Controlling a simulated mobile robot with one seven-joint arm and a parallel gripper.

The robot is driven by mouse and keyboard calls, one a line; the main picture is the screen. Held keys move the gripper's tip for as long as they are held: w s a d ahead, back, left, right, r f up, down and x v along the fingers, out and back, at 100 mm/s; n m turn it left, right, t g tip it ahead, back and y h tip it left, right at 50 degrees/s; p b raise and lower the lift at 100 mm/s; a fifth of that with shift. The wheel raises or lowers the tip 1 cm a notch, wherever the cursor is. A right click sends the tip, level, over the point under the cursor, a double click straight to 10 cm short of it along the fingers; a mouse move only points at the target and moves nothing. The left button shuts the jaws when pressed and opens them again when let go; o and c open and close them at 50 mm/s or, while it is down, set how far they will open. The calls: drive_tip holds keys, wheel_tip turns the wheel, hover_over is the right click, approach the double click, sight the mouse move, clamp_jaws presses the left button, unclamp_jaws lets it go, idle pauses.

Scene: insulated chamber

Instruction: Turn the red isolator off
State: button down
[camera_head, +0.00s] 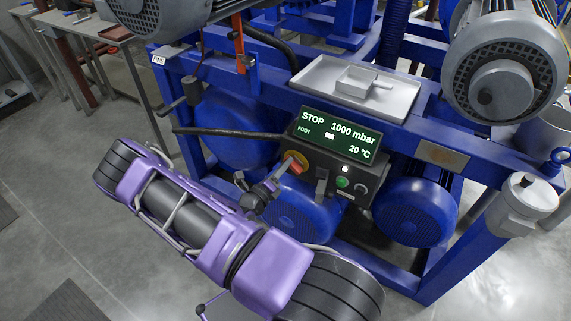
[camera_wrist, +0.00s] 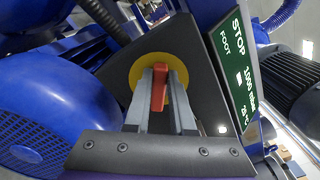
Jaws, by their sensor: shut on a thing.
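The red isolator (camera_wrist: 158,86) is a red handle on a round yellow plate (camera_wrist: 177,64), set in a dark control box. In the wrist view its handle stands nearly upright in the picture, between my gripper's fingers. In the head view the isolator (camera_head: 296,167) shows at the left end of the box, partly covered by my gripper (camera_head: 280,176). My gripper (camera_wrist: 160,90) is shut on the red handle. The lower part of the yellow plate is hidden behind the fingers in the wrist view.
A green display (camera_head: 337,134) reads STOP, FOOT, 1000 mbar and 20 °C. Below it are a lit green button (camera_head: 342,182) and a small lever (camera_head: 321,186). Blue frame bars and motors (camera_head: 414,212) crowd around the box. Grey floor (camera_head: 60,180) is open at left.

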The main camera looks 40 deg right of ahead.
drive_tip(key=shift+w+a+f+n, duration=0.1)
drive_tip(key=shift+f+n, duration=0.1)
drive_tip(key=shift+n, duration=0.95)
drive_tip(key=shift+d+f+n, duration=0.1)
drive_tip(key=shift+f+n, duration=0.15)
drive_tip(key=shift+n, duration=0.95)
drive_tip(key=shift+w+a+f+n, duration=0.1)
drive_tip(key=shift+f+n, duration=0.1)
drive_tip(key=shift+n, duration=0.95)
drive_tip(key=shift+s, duration=0.1)
drive_tip(key=c, duration=0.8)
unclamp_jaws()
drive_tip(key=shift+o, duration=0.2)
drive_tip(key=v, duration=1.7)
drive_tip(key=shift+a+p, duration=0.2)
drive_tip(key=shift+p, duration=0.15)
drive_tip(key=shift+s, duration=0.1)
